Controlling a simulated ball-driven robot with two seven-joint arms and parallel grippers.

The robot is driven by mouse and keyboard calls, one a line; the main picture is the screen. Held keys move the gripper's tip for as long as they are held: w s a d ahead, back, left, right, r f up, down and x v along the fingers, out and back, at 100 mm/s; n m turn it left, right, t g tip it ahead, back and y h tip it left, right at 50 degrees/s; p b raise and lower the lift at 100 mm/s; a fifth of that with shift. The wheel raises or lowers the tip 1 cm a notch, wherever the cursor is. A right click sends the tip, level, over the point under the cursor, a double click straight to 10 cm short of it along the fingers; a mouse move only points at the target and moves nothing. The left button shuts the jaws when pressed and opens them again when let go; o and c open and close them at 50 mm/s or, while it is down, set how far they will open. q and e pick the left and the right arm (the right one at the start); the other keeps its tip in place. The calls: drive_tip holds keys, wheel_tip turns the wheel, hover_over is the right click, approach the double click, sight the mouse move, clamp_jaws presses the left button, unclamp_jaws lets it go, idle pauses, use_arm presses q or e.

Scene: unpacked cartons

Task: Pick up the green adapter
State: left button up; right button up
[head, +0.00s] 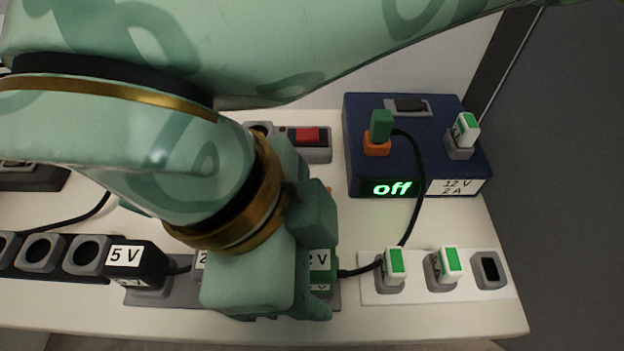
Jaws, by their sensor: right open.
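The green adapter (322,278) sits in a grey power strip (160,297) near the table's front edge. It is mostly hidden behind my right gripper; a white label ending in "2 V" and its right side show. My right gripper (292,312) points down over it and is open; its fingers overlap the adapter in the picture, and I cannot tell whether they touch it. A black cable (360,271) runs from the adapter's right side up to a green plug (381,126) in an orange socket on the blue box (362,160). My left gripper is not in view.
A black 5 V adapter (133,257) stands to the left. A white strip (410,293) with two white-green plugs (396,262) (449,262) lies to the right. The blue box reads "off". A red switch (307,135) is behind my gripper. A dark grey panel (575,180) bounds the right.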

sight(330, 260)
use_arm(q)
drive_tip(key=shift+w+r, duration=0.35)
use_arm(e)
drive_tip(key=shift+f, duration=0.15)
clamp_jaws()
drive_tip(key=shift+r, duration=0.2)
wheel_tip(330, 260, up, 5)
drive_tip(key=p, duration=0.3)
drive_tip(key=shift+f, duration=0.15)
wheel_tip(330, 260, up, 5)
drive_tip(key=shift+f+p, duration=0.2)
drive_tip(key=shift+p, duration=1.05)
drive_tip(key=shift+r, duration=0.2)
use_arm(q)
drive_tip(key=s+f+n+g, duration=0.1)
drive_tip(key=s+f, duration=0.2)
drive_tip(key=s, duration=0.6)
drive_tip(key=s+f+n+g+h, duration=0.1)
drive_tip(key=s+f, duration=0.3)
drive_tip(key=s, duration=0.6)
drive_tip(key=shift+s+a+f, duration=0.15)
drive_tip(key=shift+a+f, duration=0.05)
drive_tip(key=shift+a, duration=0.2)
